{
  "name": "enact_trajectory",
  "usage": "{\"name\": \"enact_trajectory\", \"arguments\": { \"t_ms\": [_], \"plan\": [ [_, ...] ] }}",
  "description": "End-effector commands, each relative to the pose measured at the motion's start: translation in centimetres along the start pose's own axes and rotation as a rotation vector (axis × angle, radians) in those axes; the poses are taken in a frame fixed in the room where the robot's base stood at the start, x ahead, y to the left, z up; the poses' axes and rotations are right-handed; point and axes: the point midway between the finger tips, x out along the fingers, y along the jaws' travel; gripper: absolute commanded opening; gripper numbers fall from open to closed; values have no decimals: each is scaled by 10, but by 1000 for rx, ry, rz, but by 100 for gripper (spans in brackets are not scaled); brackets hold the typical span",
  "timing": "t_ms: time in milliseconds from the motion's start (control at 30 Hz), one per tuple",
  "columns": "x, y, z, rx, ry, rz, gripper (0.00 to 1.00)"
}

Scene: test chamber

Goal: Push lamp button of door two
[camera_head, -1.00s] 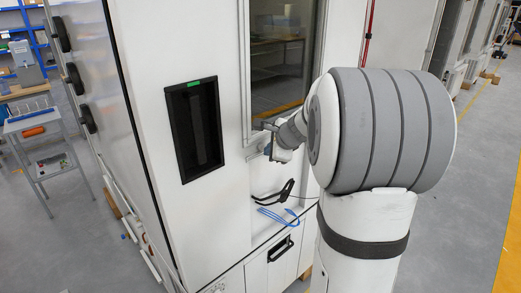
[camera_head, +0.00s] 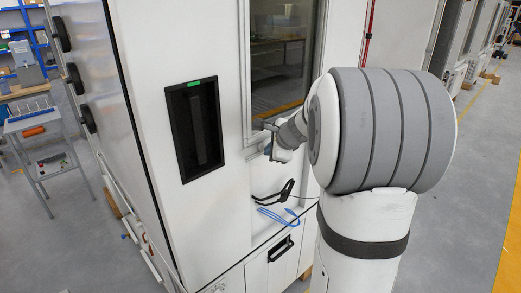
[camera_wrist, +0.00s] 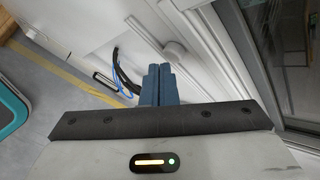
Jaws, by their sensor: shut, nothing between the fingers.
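The white chamber front (camera_head: 225,235) with a framed window (camera_head: 280,55) fills the middle of the head view. My gripper (camera_head: 268,138) is small there, at the window's lower edge, partly hidden behind my own arm. In the wrist view, my gripper (camera_wrist: 160,84) shows its blue-grey fingers shut together and empty. Just beyond them is a pale rounded fitting (camera_wrist: 176,50) with a bar on the white panel; I cannot tell whether the fingers touch it. The window (camera_wrist: 290,60) is at the right there. I cannot make out a lamp button or a door number.
A dark recessed handle (camera_head: 195,130) with a green label is left of the window. Black and blue cables (camera_head: 278,215) lie on a ledge below; they also show in the wrist view (camera_wrist: 122,72). A grey trolley (camera_head: 40,130) stands far left.

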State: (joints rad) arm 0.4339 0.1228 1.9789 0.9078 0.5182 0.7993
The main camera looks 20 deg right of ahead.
Motion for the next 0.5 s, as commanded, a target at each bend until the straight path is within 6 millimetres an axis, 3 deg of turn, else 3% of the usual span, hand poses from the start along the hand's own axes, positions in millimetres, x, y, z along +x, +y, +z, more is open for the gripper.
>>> {"name": "enact_trajectory", "arguments": {
  "t_ms": [500],
  "plan": [
    [3, -3, 2, -1, -1, 1, 0]
  ]
}}
